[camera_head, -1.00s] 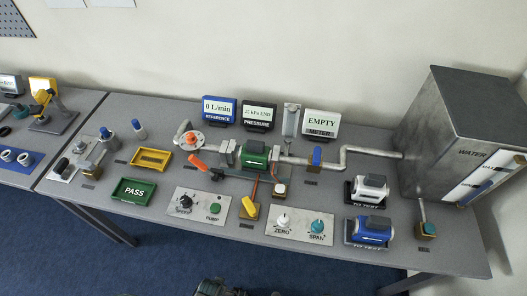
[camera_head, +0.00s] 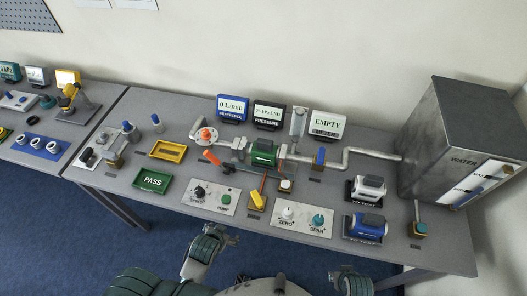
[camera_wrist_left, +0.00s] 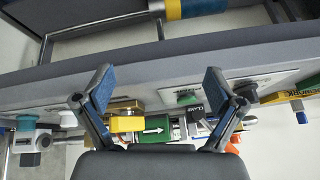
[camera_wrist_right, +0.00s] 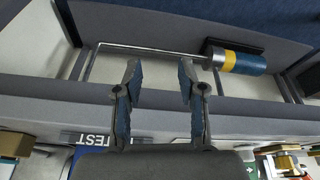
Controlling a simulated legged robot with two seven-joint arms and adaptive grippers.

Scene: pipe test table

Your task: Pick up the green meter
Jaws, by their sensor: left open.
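The green meter (camera_head: 263,154) sits in the pipe line near the middle of the table, between grey pipe fittings. In the left wrist view the green meter (camera_wrist_left: 153,129), with a white arrow, shows upside down beyond the table's front edge, between the spread fingers. My left gripper (camera_head: 222,234) is open and empty in front of the table, well short of the meter. Its two blue-padded fingers (camera_wrist_left: 157,88) stand wide apart. My right gripper (camera_head: 349,278) is open and empty, low in front of the table; its fingers (camera_wrist_right: 159,82) show apart in the right wrist view.
An orange-handled valve (camera_head: 211,157) is left of the meter, and a yellow knob (camera_head: 257,199) stands in front. Control panels (camera_head: 209,197) line the front edge. White (camera_head: 370,186) and blue (camera_head: 367,226) meters sit at right, near the water tank (camera_head: 455,140).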

